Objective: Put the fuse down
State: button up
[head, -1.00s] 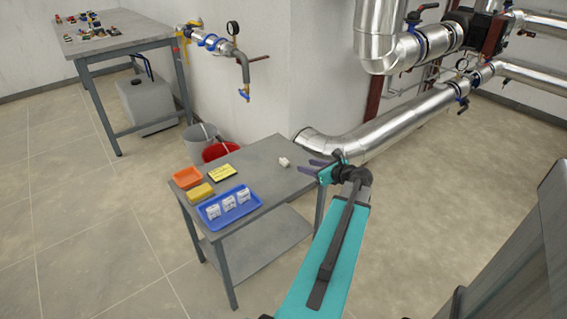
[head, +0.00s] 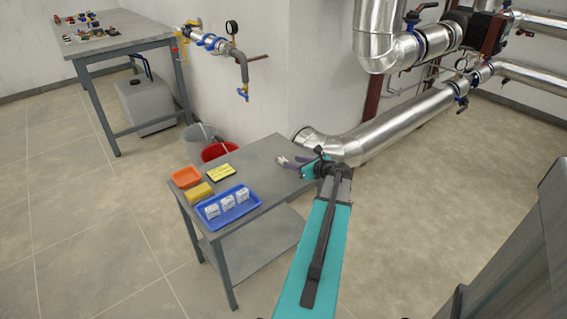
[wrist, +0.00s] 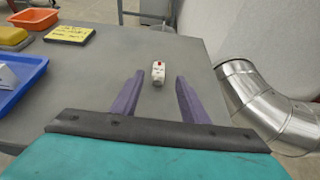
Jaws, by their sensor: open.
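A small white fuse with red marks (wrist: 158,72) rests on the grey table top near its right-hand end. My gripper (wrist: 159,80) is open, with its two purple fingers reaching over the table. In the wrist view the fuse lies between the fingertips, with a gap on each side. I cannot tell the exact height of the fingers above the table.
The table (head: 262,182) also holds a blue tray (head: 240,210) with three white boxes, a yellow sponge (head: 200,193), an orange tray (head: 186,177) and a black-and-yellow sign (head: 222,172). A large silver pipe (head: 390,125) runs close behind the table's right end.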

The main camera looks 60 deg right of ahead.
jog(key=shift+x, duration=2.65)
jog(key=shift+a+f, duration=0.1)
jog(key=shift+f, duration=0.05)
jog(key=shift+s, duration=0.1)
grip_shut()
